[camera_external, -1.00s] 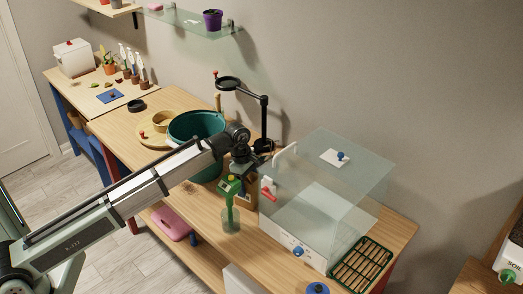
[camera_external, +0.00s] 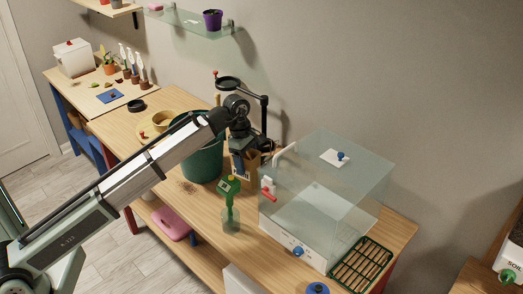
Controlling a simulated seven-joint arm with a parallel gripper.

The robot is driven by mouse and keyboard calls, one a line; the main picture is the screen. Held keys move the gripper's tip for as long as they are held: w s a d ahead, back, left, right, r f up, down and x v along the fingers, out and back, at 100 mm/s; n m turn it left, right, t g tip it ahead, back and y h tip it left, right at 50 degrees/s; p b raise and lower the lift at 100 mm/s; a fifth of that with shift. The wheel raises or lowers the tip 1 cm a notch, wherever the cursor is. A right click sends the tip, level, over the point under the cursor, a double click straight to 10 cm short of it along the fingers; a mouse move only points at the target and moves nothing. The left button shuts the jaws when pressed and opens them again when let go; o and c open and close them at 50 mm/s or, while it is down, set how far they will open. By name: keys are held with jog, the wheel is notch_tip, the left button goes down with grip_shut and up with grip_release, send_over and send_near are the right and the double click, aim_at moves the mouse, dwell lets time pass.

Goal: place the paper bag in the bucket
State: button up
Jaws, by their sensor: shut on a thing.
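The paper bag (camera_external: 249,173) is brown and upright, just right of the bucket and left of the clear case. My gripper (camera_external: 238,163) points down at the bag's top left edge and is shut on it. The fingertips are small and partly hidden, and I cannot tell whether the bag's bottom touches the table. The bucket (camera_external: 203,164) is dark green and stands on the wooden table. My forearm crosses over its rim and hides much of its opening.
A green spray bottle (camera_external: 230,208) stands in front of the bag. A clear case (camera_external: 325,190) is to the right, with a green rack (camera_external: 360,265) beside it. A black stand (camera_external: 264,115) rises behind my gripper.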

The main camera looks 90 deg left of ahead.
notch_tip(320, 180, up, 19)
jog(key=s+a+n+y, duration=0.1)
jog(key=s+a+n, duration=0.5)
jog(key=s+a, duration=1.3)
notch_tip(320, 180, down, 28)
jog(key=shift+w+d+f, duration=0.2)
jog(key=shift+w+f, duration=0.05)
jog(key=shift+w, duration=0.05)
jog(key=shift+f, duration=0.1)
jog(key=o, duration=1.3)
jog(key=shift+o, duration=0.2)
notch_tip(320, 180, up, 12)
jog(key=s, duration=0.1)
jog(key=shift+s, duration=0.4)
